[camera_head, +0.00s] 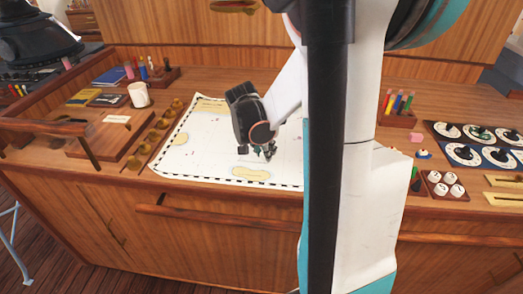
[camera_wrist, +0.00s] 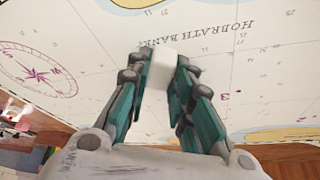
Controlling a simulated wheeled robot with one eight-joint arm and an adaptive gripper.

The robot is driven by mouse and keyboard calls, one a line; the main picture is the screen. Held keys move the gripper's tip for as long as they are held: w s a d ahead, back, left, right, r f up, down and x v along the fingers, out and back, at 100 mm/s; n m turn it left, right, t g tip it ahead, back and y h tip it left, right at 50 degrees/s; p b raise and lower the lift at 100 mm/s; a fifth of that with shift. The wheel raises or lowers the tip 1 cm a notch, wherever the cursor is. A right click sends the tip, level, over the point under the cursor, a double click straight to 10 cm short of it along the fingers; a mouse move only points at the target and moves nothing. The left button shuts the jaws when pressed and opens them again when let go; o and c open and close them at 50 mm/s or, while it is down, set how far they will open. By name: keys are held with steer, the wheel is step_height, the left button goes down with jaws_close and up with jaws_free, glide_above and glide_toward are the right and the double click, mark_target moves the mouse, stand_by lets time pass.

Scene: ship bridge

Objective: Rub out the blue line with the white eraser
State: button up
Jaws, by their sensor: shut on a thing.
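My gripper (camera_wrist: 160,82) is shut on the white eraser (camera_wrist: 160,69), which sits between the two fingertips in the wrist view. Behind it lies the printed sea chart (camera_wrist: 240,65), with the words "HOBRATH BANK" just beyond the eraser. In the head view my gripper (camera_head: 264,153) points down over the middle of the chart (camera_head: 190,155). I cannot tell whether the eraser touches the paper. I cannot make out a blue line in either view; my gripper and arm hide part of the chart.
A white mug (camera_head: 139,94) and a wooden board (camera_head: 104,134) stand left of the chart, with a row of brass pieces (camera_head: 158,130) along its edge. A pen holder (camera_head: 396,117), a pink block (camera_head: 416,138) and dial panels (camera_head: 463,152) lie to the right.

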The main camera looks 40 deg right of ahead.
mark_target(254, 160)
steer(key=shift+s+d, duration=0.35)
steer(key=shift+d, duration=0.05)
steer(key=shift+w+a, duration=0.75)
steer(key=shift+a, duration=0.15)
steer(key=shift+w+a, duration=0.75)
steer(key=shift+a, duration=0.2)
steer(key=shift+w+a, duration=0.7)
steer(key=shift+a, duration=0.2)
steer(key=shift+w+a, duration=0.1)
